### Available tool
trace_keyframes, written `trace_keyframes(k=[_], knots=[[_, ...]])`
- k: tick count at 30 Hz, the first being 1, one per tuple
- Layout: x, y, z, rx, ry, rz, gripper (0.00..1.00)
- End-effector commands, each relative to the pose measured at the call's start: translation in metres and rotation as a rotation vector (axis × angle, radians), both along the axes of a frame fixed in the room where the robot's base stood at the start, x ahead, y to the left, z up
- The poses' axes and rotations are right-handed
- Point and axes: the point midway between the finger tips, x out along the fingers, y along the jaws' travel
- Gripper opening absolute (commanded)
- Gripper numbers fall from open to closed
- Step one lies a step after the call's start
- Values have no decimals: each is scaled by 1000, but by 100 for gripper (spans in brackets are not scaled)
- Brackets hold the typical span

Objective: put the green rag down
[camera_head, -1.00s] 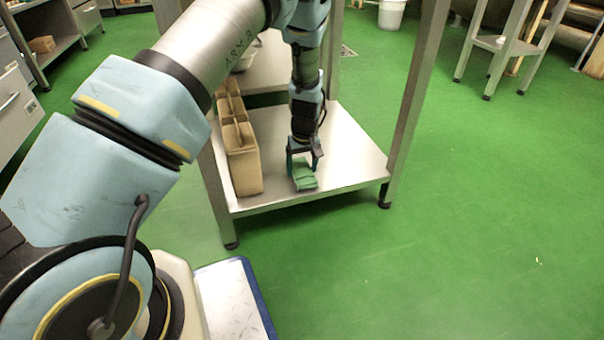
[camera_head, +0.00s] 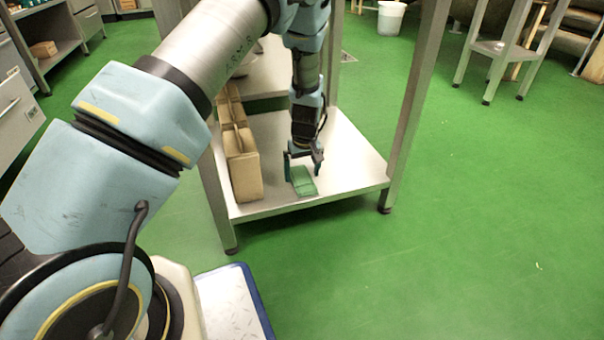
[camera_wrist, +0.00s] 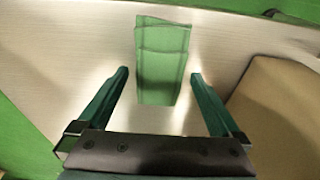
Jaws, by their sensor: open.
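The green rag (camera_head: 303,182) lies folded on the metal lower shelf (camera_head: 345,165) of a steel table. My gripper (camera_head: 303,174) is open just above and behind the rag, pointing down. In the wrist view the rag (camera_wrist: 162,62) lies flat on the pale shelf (camera_wrist: 215,50), ahead of and between the two spread fingers of my gripper (camera_wrist: 160,73). Neither finger touches it there, and a bare gap shows on each side.
A brown divided box (camera_head: 243,172) stands on the shelf left of the rag. It also shows at the right of the wrist view (camera_wrist: 275,115). Steel table legs (camera_head: 408,110) stand on both sides of my arm. Shelf space right of the rag is clear.

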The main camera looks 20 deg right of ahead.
Motion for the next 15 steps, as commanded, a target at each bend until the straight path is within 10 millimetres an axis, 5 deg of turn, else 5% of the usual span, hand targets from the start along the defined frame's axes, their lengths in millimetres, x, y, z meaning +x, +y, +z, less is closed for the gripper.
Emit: trace_keyframes(k=[9, 15], knots=[[-10, 1, 73, -1, -1, 0, 100], [-14, 1, 100, -1, -1, -1, 100]])
